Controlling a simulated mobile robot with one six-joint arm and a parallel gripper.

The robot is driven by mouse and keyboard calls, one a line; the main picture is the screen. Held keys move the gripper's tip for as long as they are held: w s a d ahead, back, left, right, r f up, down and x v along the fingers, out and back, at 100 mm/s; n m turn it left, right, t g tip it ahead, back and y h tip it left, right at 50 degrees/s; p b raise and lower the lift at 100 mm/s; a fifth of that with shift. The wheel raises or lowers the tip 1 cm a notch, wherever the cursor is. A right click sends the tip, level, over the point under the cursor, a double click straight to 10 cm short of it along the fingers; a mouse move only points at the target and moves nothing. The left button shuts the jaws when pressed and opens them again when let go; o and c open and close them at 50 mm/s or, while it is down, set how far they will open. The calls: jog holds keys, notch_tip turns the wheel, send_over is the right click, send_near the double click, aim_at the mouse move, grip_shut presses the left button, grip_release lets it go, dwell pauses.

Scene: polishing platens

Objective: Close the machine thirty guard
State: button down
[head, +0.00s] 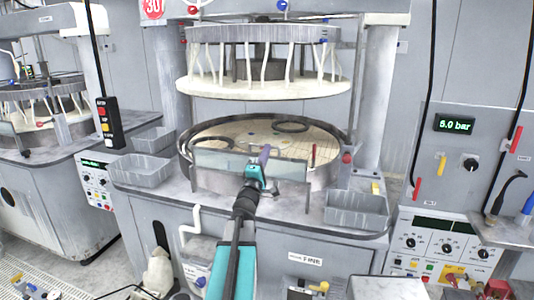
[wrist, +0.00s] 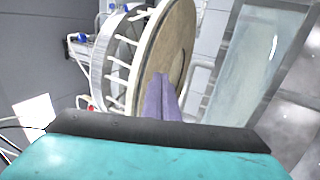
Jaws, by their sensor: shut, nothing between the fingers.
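The machine with the red "30" sign (head: 152,8) stands in the middle of the head view. Its guard (head: 222,162) is a clear panel in a grey frame, low along the front of the round basin; the opening above it, below the raised upper plate, is uncovered. In the wrist view the clear panel (wrist: 250,62) stands to the right of my fingers. My gripper (head: 264,154) is shut and empty, its purple fingers by the guard's upper edge and partly in front of it. The fingers (wrist: 161,85) also show in the wrist view; contact with the guard cannot be told.
The upper plate (head: 262,88) hangs above the basin (head: 186,150). Grey bins stand at left (head: 140,172) and right (head: 356,211) on the machine's top. A button pendant (head: 108,122) hangs at left. A control cabinet (head: 440,243) stands at right, another machine (head: 45,190) at left.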

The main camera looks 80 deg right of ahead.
jog(key=w+a+r+b, duration=0.1)
jog(key=a, duration=0.5)
jog(key=shift+w+a+r, duration=0.15)
jog(key=shift+w+a, duration=0.15)
jog(key=shift+a, duration=0.05)
dwell(0.5)
